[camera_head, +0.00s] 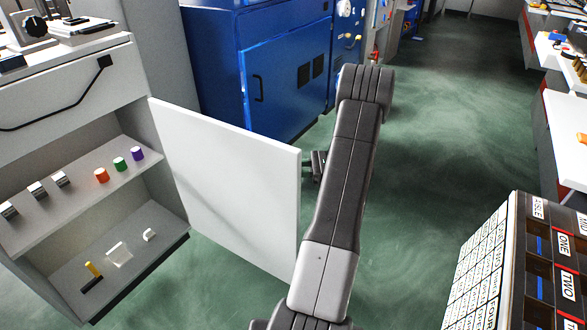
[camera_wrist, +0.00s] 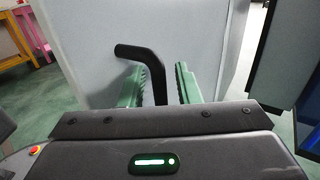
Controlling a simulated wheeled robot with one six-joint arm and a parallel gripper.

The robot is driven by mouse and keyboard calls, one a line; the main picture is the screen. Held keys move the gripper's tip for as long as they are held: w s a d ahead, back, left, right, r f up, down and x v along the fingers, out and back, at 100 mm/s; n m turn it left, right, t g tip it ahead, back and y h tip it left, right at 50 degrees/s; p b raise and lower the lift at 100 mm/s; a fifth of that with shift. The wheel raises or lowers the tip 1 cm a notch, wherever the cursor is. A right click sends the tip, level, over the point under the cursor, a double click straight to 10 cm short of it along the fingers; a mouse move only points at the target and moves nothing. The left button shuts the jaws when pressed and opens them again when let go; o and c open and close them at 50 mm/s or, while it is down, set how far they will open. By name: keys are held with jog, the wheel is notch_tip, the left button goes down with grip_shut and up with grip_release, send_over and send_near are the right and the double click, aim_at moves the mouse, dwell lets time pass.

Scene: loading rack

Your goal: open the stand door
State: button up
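The white stand door (camera_head: 235,185) swings wide open from the grey stand (camera_head: 70,85) in the head view, and its shelves show. My gripper (camera_head: 314,165) is partly visible beyond the door's free edge, mostly hidden by the door and my arm. In the wrist view, the pale door panel (camera_wrist: 90,60) fills much of the background. A black bent handle (camera_wrist: 158,72) stands between the green fingers of my gripper (camera_wrist: 162,74). The fingers are apart, with a visible gap between the handle and the right finger. The handle is hidden in the head view.
Small coloured cylinders (camera_head: 119,164) and other parts sit on the stand's shelves. A blue cabinet (camera_head: 285,85) stands behind the door. A labelled rack (camera_head: 485,265) is at the lower right. The green floor right of my arm is clear.

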jog(key=w+d+p, duration=0.1)
jog(key=d, duration=1.2)
jog(key=shift+w+d+p, duration=0.35)
jog(key=shift+d, duration=0.05)
jog(key=shift+a, duration=0.15)
jog(key=a, duration=0.4)
jog(key=s+a+b, duration=0.1)
jog(key=a, duration=0.8)
jog(key=shift+s+a+b, duration=0.2)
jog(key=shift+s+b, duration=0.2)
